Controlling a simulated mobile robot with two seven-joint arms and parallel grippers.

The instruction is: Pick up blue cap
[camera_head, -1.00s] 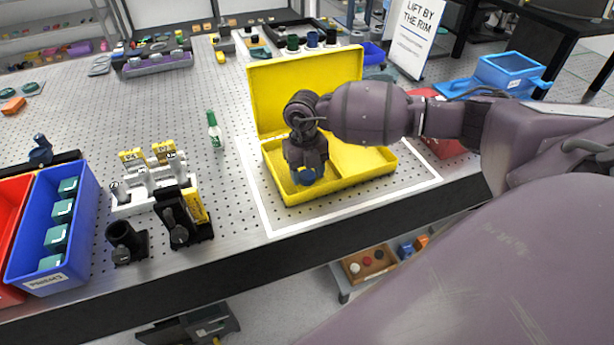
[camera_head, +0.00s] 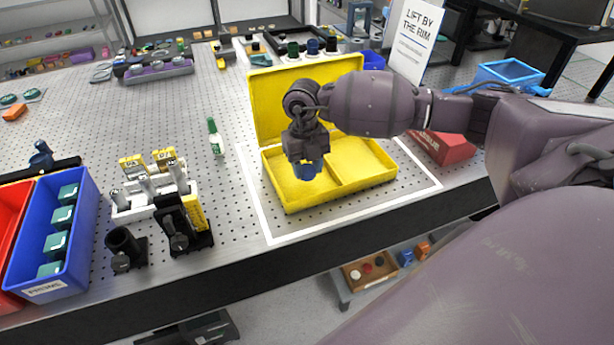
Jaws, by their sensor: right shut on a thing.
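The blue cap (camera_head: 308,171) shows below my right gripper (camera_head: 307,165). My right gripper is shut on it, over the left compartment of the open yellow case (camera_head: 301,199). The gripper points down and hides the upper part of the cap. I cannot tell how far the cap is above the case floor. My left gripper is not in view.
A blue bin (camera_head: 78,238) of teal blocks, a white rack (camera_head: 137,209) and black holders (camera_head: 182,226) stand at left. A green-capped bottle (camera_head: 215,137) stands left of the case. A red box (camera_head: 445,146) lies right. The pegboard (camera_head: 110,114) has free room at back left.

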